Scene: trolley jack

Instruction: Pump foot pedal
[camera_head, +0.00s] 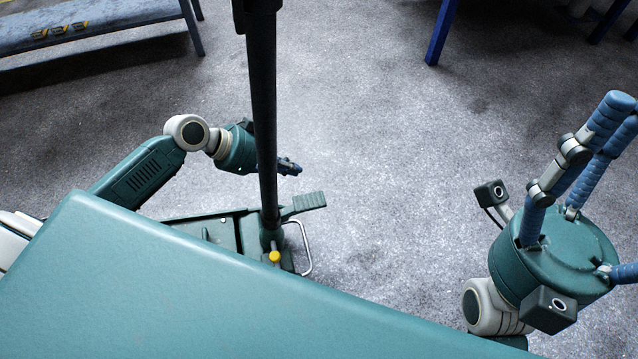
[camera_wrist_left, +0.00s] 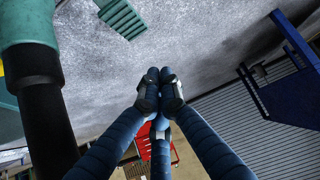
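The green ribbed foot pedal (camera_head: 309,201) of the trolley jack sticks out to the right from the jack's base, low over the floor. It also shows at the top of the left wrist view (camera_wrist_left: 122,17). The jack's green body (camera_head: 220,229) is partly hidden by my green base, and its dark handle pole (camera_head: 262,110) stands upright. My left gripper (camera_head: 289,167) is above the pedal, apart from it, partly behind the pole. In the left wrist view its blue fingers (camera_wrist_left: 161,85) meet at the tips with nothing between them. My right gripper (camera_head: 612,125) has spread fingers, partly out of frame, and is empty.
A yellow knob (camera_head: 274,257) and a metal loop (camera_head: 304,248) sit at the jack's base. A bench (camera_head: 90,25) stands at the back left, a blue table leg (camera_head: 440,32) at the back. The grey floor (camera_head: 390,170) right of the jack is clear.

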